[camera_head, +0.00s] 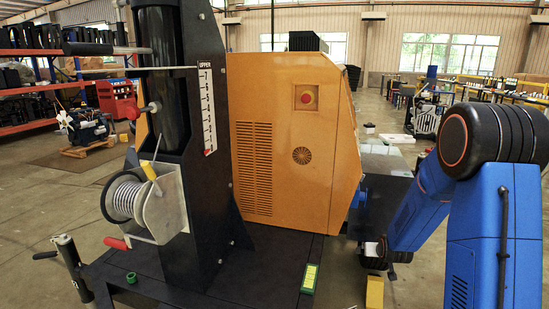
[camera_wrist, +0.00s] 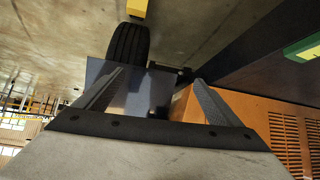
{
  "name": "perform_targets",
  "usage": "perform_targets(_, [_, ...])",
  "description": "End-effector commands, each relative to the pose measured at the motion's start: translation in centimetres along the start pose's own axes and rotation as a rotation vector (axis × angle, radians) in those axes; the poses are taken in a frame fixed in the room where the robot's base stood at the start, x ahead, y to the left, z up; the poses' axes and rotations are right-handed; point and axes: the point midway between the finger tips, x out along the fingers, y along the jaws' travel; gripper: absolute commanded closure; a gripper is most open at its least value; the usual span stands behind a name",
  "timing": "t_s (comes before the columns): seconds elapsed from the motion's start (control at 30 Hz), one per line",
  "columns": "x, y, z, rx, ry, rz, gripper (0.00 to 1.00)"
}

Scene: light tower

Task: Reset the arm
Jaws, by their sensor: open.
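My arm (camera_head: 495,215), blue with black joints, stands at the right in the head view, bent, with its forearm slanting down to the left. Its far end is low, to the right of the orange cabinet (camera_head: 290,130). My gripper (camera_wrist: 158,76) shows in the wrist view with its two dark fingers spread apart and nothing between them. The orange cabinet (camera_wrist: 250,125) lies beyond the right finger in that view. I cannot make out the fingers clearly in the head view.
The black light-tower mast (camera_head: 185,200) carries a winch (camera_head: 128,198) with a red handle. A black base frame (camera_head: 240,285) bears a green-and-yellow item (camera_head: 309,279). A tyre (camera_wrist: 128,43) and a yellow block (camera_wrist: 137,8) are near my gripper.

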Motion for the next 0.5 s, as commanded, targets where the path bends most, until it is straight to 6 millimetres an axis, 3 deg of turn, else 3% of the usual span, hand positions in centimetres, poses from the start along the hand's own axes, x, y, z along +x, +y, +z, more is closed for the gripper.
perform_targets(0.2, [-6.7, -1.3, -1.5, -0.014, -0.044, -0.014, 0.11])
perform_targets(0.5, [-15.8, -2.8, -1.6, -0.032, -0.112, -0.031, 0.11])
